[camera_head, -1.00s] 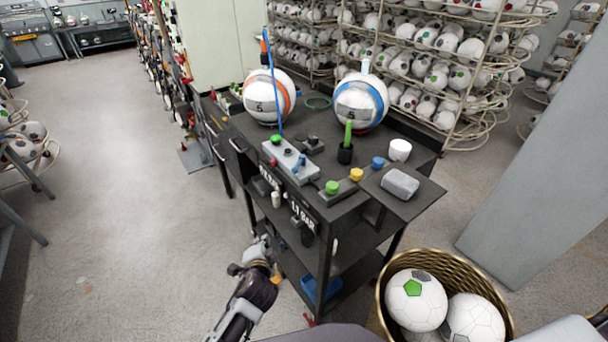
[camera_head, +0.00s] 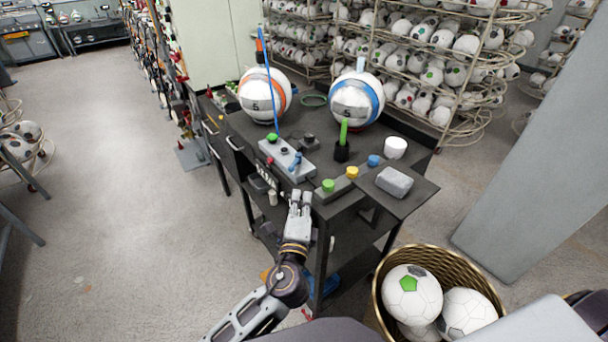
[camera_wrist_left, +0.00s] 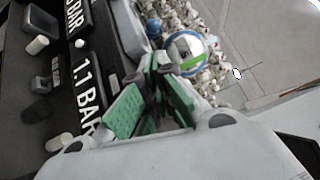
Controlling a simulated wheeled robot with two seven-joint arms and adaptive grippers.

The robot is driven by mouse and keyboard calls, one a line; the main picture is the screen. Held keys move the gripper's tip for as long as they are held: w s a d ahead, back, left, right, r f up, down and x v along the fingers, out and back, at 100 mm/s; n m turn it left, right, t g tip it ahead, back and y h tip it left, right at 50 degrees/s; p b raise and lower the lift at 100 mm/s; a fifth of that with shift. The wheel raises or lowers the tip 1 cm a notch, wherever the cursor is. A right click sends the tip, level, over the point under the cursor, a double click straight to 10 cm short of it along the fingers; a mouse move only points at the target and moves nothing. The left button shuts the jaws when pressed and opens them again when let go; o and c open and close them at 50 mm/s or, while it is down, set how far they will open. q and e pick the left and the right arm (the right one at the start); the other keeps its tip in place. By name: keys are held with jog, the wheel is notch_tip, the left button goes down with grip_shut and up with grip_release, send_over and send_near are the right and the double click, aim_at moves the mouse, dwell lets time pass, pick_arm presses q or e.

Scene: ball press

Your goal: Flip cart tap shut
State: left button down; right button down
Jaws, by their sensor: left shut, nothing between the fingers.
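The black cart (camera_head: 262,131) stands ahead with a grey valve block (camera_head: 285,157) on its top. A small blue lever (camera_head: 296,160), which looks like the tap, stands up at the block's near end; I cannot tell its exact setting. My left gripper (camera_head: 300,196) is shut and empty at the cart's front edge, just nearer than the lever and apart from it as far as I can see. In the left wrist view its green finger pads (camera_wrist_left: 150,100) come together beside the "1.1 BAR" label (camera_wrist_left: 86,100). My right gripper is out of view.
Two balls (camera_head: 265,95) (camera_head: 357,99) sit at the cart's back, with a blue hose by the left one. Green, yellow and blue buttons (camera_head: 352,172) and a grey block (camera_head: 394,181) are right of the gripper. A ball basket (camera_head: 378,300) stands front right.

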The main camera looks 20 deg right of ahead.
aim_at(295, 162)
pick_arm(q)
jog(key=shift+w, duration=0.15)
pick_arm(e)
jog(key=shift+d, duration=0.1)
pick_arm(q)
jog(key=shift+p+x, duration=0.7)
jog(key=shift+x, duration=4.2)
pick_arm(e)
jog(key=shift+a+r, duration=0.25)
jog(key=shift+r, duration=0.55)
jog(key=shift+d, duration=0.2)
pick_arm(q)
jog(key=shift+a+h, duration=0.1)
jog(key=shift+h, duration=0.2)
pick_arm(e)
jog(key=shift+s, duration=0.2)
